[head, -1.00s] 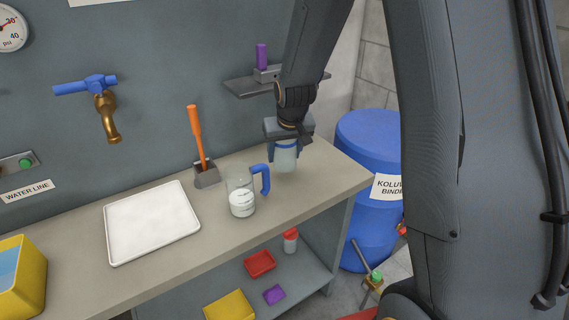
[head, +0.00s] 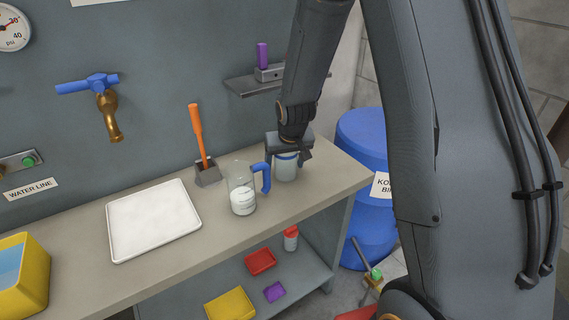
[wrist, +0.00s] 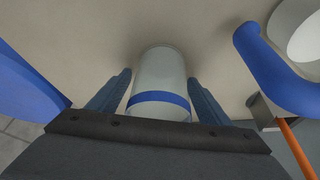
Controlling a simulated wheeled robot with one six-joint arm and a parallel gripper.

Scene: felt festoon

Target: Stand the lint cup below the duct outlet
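The lint cup, a pale grey cylinder with a blue band (wrist: 160,97), is upright on the counter near its right end; it also shows in the head view (head: 286,169). My gripper (head: 290,150) points down over it. In the wrist view the two blue-grey fingers (wrist: 160,77) stand on either side of the cup, with thin strips of counter visible between. The gripper looks open around the cup. I cannot make out a duct outlet in either view.
A clear jug (head: 242,198) with a blue handle stands just left of the cup. An orange-handled tool (head: 198,135) sits in a grey holder behind. A white tray (head: 153,220) lies further left. A small wall shelf (head: 240,86) is above; a blue barrel (head: 365,235) stands beyond the counter.

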